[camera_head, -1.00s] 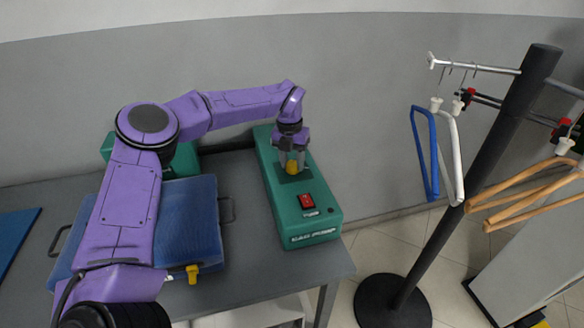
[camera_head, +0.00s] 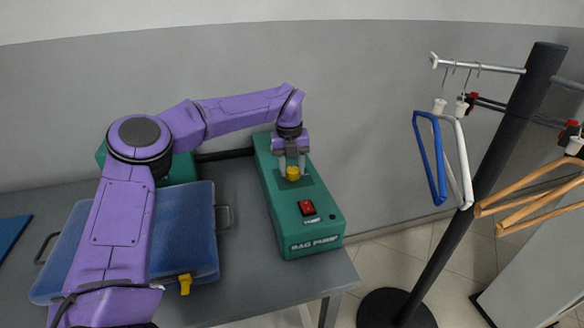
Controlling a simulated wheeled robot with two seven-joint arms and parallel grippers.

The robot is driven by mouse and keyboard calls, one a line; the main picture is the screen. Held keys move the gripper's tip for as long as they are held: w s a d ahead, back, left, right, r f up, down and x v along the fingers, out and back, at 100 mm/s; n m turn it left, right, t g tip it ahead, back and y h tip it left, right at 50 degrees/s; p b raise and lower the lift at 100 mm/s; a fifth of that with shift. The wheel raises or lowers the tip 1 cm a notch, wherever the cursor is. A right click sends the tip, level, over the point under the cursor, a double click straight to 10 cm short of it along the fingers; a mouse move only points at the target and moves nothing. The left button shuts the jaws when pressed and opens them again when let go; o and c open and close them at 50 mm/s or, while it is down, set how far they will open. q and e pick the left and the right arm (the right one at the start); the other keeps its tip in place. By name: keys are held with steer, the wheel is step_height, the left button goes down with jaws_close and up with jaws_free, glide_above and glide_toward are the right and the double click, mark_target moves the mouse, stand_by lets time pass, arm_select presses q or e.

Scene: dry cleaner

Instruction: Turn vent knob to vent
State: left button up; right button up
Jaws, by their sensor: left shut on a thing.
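The vent knob (camera_head: 293,173) is a small yellow knob on top of the green bag pump (camera_head: 320,236), behind the pump's red switch (camera_head: 307,207). My left gripper (camera_head: 292,167) points down over the knob, with its fingers on either side of it. It is shut on the knob. The fingers hide part of the knob, and I cannot read which way it is turned. My right gripper is not in view.
A blue case (camera_head: 190,240) with a yellow latch lies left of the pump on the grey table (camera_head: 250,285), under my left arm. Another green box (camera_head: 184,168) stands behind it. A black rack (camera_head: 490,170) with hangers stands at the right.

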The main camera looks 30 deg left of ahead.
mark_target(290, 169)
arm_select(q)
steer(key=shift+f, duration=0.1)
steer(key=o, duration=1.1)
steer(key=shift+w+f, duration=0.1)
steer(key=shift+c, duration=0.2)
step_height(290, 169, up, 11)
steer(key=shift+s+a+f, duration=0.2)
steer(key=shift+a, duration=0.1)
steer(key=shift+r, duration=0.1)
